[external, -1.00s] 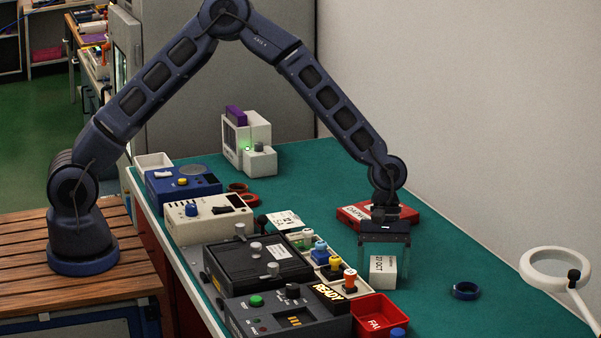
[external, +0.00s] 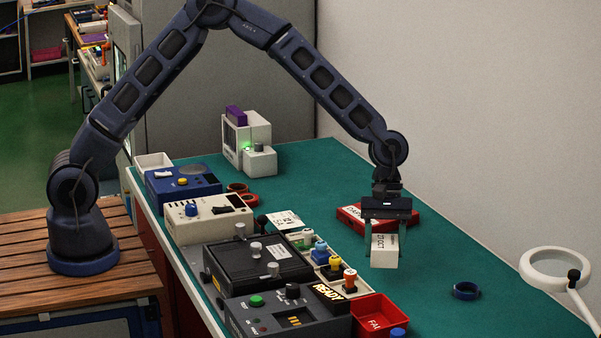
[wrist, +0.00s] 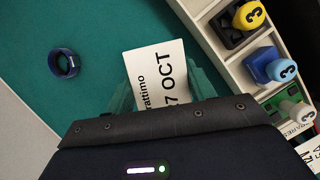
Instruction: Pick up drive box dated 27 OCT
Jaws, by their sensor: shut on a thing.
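The white drive box (external: 385,254) hangs below my gripper (external: 385,240) in the external view, apparently a little above the green bench top. Its printed label partly reads "OCT" there. In the wrist view the box (wrist: 160,85) shows "7 OCT" and "rattimo", with the start of the date hidden by my gripper. My gripper (wrist: 165,92) is shut on the box, with a translucent finger on either side of it.
A red box (external: 352,218) lies behind my gripper. A red tray marked FAI (external: 378,312), a black READY unit (external: 290,312) and a rack of coloured stamps (external: 335,268) stand to the left and front. A blue ring (external: 466,291) lies right; bench around it is clear.

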